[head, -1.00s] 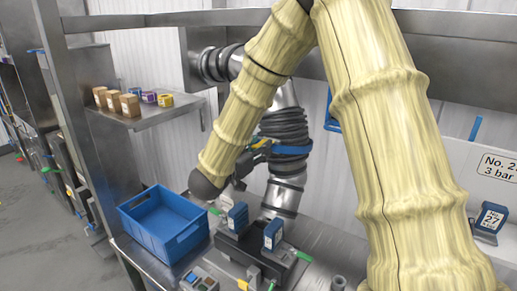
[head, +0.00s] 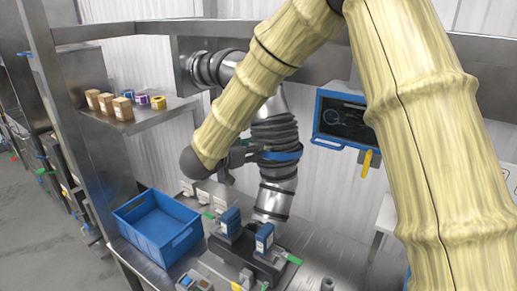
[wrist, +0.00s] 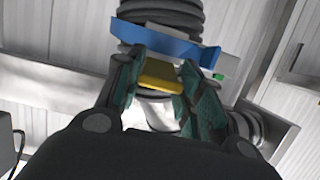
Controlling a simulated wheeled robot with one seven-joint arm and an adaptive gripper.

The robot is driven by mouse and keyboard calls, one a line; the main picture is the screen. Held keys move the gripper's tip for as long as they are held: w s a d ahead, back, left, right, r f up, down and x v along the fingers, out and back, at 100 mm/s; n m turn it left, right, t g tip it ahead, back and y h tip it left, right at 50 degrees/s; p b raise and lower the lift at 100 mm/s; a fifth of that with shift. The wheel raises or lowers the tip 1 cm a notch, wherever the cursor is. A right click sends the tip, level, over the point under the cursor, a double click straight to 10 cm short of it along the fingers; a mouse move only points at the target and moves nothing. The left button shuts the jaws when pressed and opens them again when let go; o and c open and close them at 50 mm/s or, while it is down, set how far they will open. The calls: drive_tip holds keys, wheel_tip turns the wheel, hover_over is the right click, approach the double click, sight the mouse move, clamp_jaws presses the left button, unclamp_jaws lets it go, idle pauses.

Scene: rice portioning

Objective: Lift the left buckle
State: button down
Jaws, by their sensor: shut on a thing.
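The left buckle (wrist: 160,74) is a yellow tab lying against a blue band (wrist: 170,42) in the wrist view. The blue band (head: 282,154) wraps a grey metal pipe with a ribbed black sleeve in the head view. My gripper (wrist: 160,88) is shut on the yellow tab, with a finger on each side of it. In the head view my gripper (head: 243,156) is at the left side of the band, and the yellow tab cannot be made out there. How far the tab is tilted from the band is unclear.
A blue crate (head: 158,230) stands on the metal bench below left. Two blue upright devices (head: 230,220) (head: 264,237) are below the pipe. A blue-framed screen (head: 340,120) hangs to the right. A shelf (head: 150,115) with small boxes and rolls is at left.

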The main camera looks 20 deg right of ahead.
drive_tip(key=shift+f, duration=0.15)
drive_tip(key=c, duration=0.9)
unclamp_jaws()
drive_tip(key=v, duration=1.2)
drive_tip(key=shift+d, duration=0.1)
